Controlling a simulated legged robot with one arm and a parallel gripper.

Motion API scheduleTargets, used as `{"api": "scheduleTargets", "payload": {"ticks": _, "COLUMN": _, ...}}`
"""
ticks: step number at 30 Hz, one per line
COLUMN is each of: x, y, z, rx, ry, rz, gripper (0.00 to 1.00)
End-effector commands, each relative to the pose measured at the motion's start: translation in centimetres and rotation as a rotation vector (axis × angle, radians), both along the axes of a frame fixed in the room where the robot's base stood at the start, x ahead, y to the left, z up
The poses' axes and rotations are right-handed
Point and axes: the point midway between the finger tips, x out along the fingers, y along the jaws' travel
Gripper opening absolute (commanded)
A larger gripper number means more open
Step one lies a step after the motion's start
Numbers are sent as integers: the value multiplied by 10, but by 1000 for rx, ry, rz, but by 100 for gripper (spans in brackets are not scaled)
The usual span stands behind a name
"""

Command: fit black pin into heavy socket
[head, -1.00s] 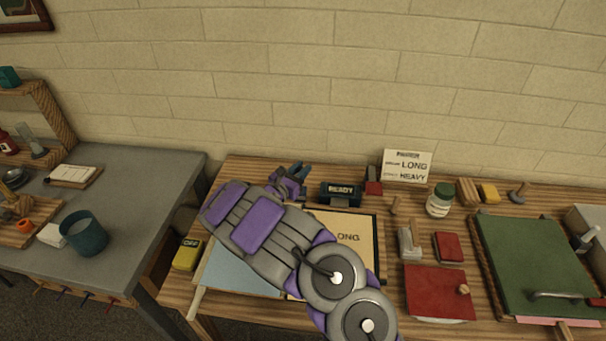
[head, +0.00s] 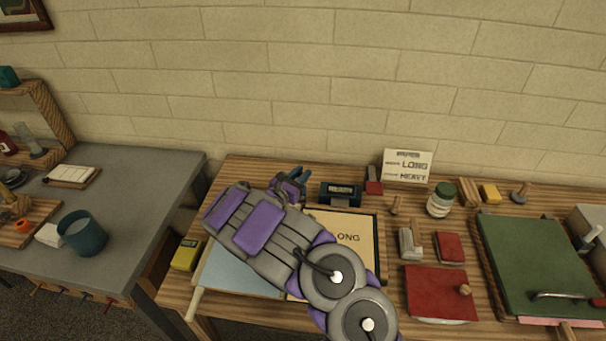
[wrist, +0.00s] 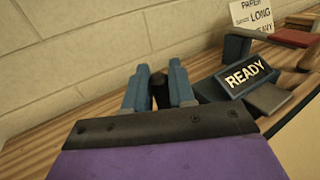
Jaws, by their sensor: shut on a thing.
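My gripper (wrist: 159,78) is shut on the black pin (wrist: 159,92), whose dark rounded end shows between the two blue fingers in the wrist view. In the head view my gripper (head: 299,174) is at the back left of the wooden table, left of the dark block labelled READY (head: 341,190); the pin cannot be made out there. The READY block (wrist: 240,78) stands just right of the fingers in the wrist view, apart from them. A card (head: 407,166) with the words LONG and HEAVY leans at the wall. I cannot make out the heavy socket.
A framed sheet marked LONG (head: 347,236) lies partly under my arm. A yellow box (head: 186,254) sits at the table's left edge. A lidded jar (head: 440,200), red pad (head: 440,292) and green board (head: 535,262) fill the right. The brick wall stands close behind.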

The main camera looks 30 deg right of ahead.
Motion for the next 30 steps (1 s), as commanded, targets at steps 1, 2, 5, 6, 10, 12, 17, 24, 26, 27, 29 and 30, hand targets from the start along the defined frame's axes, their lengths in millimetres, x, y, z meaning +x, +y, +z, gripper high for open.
{"api": "scheduleTargets", "payload": {"ticks": 1, "x": 0, "y": 0, "z": -2, "rx": 0, "ry": 0, "rz": 0, "gripper": 0}}
{"api": "scheduleTargets", "payload": {"ticks": 2, "x": 0, "y": 0, "z": -2, "rx": 0, "ry": 0, "rz": 0, "gripper": 0}}
{"api": "scheduleTargets", "payload": {"ticks": 5, "x": 0, "y": 0, "z": -5, "rx": 0, "ry": 0, "rz": -1, "gripper": 0}}
{"api": "scheduleTargets", "payload": {"ticks": 6, "x": 0, "y": 0, "z": -6, "rx": 0, "ry": 0, "rz": -1, "gripper": 0}}
{"api": "scheduleTargets", "payload": {"ticks": 10, "x": 0, "y": 0, "z": -9, "rx": 0, "ry": 0, "rz": -1, "gripper": 0}}
{"api": "scheduleTargets", "payload": {"ticks": 12, "x": 0, "y": 0, "z": -10, "rx": 1, "ry": 0, "rz": -1, "gripper": 0}}
{"api": "scheduleTargets", "payload": {"ticks": 17, "x": 0, "y": 0, "z": -14, "rx": 1, "ry": 0, "rz": -1, "gripper": 0}}
{"api": "scheduleTargets", "payload": {"ticks": 24, "x": 0, "y": 0, "z": -15, "rx": 1, "ry": 3, "rz": 0, "gripper": 0}}
{"api": "scheduleTargets", "payload": {"ticks": 26, "x": 0, "y": 0, "z": -16, "rx": 1, "ry": 4, "rz": 0, "gripper": 0}}
{"api": "scheduleTargets", "payload": {"ticks": 27, "x": 0, "y": 0, "z": -16, "rx": 1, "ry": 4, "rz": 0, "gripper": 0}}
{"api": "scheduleTargets", "payload": {"ticks": 29, "x": 0, "y": 0, "z": -16, "rx": 1, "ry": 4, "rz": 0, "gripper": 0}}
{"api": "scheduleTargets", "payload": {"ticks": 30, "x": 0, "y": 0, "z": -16, "rx": 1, "ry": 4, "rz": 0, "gripper": 25}}
